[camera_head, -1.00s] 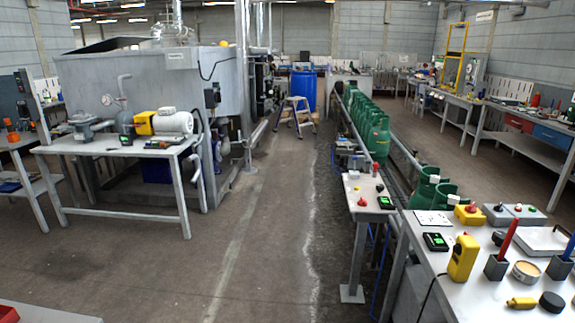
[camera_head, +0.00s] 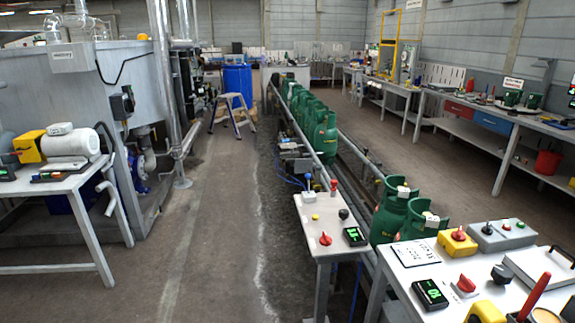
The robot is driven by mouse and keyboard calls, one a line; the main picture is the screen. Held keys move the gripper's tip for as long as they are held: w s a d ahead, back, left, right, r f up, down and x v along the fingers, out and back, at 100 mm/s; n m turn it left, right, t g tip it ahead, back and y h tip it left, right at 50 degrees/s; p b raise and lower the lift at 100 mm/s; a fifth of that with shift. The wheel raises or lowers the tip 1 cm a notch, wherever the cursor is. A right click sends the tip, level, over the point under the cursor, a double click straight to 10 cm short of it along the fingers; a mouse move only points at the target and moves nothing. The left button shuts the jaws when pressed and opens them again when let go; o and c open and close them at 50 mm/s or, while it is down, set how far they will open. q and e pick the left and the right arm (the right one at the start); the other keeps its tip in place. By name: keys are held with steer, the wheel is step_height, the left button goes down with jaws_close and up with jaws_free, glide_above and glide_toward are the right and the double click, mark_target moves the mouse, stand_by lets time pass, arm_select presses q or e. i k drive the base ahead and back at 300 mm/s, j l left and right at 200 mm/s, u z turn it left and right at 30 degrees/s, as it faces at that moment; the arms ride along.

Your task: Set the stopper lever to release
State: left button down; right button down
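A small grey control table (camera_head: 308,213) stands beside the conveyor (camera_head: 348,160), ahead and slightly right. Another red handle (camera_head: 465,284) sits on the nearer right table. I cannot tell for sure which one is the stopper lever, nor its setting. Neither of my grippers is in view.
Green gas cylinders (camera_head: 325,136) line the conveyor; two more (camera_head: 390,212) stand nearer. The right table (camera_head: 397,291) holds a yellow box (camera_head: 457,243) and a grey box (camera_head: 502,236). A pump bench (camera_head: 75,185) is at left. The floor aisle (camera_head: 215,240) is clear.

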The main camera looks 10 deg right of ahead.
mark_target(308, 176)
steer(key=i+j+z, duration=0.1)
steer(key=i, duration=0.3)
steer(key=i+j+z, duration=0.1)
steer(key=i, duration=0.3)
steer(key=i+j, duration=0.2)
steer(key=i, duration=0.2)
steer(key=i+j+z, duration=0.25)
steer(key=z, duration=0.15)
steer(key=i+j+z, duration=0.25)
steer(key=z, duration=0.15)
steer(key=i+j+z, duration=0.15)
steer(key=j+z, duration=0.25)
steer(key=i+j+z, duration=0.1)
steer(key=j+z, duration=0.25)
steer(key=j, duration=0.15)
steer(key=i+j+z, duration=0.1)
steer(key=j+z, duration=0.2)
steer(key=j, duration=0.3)
steer(key=j+z, duration=0.35)
steer(key=j, duration=0.2)
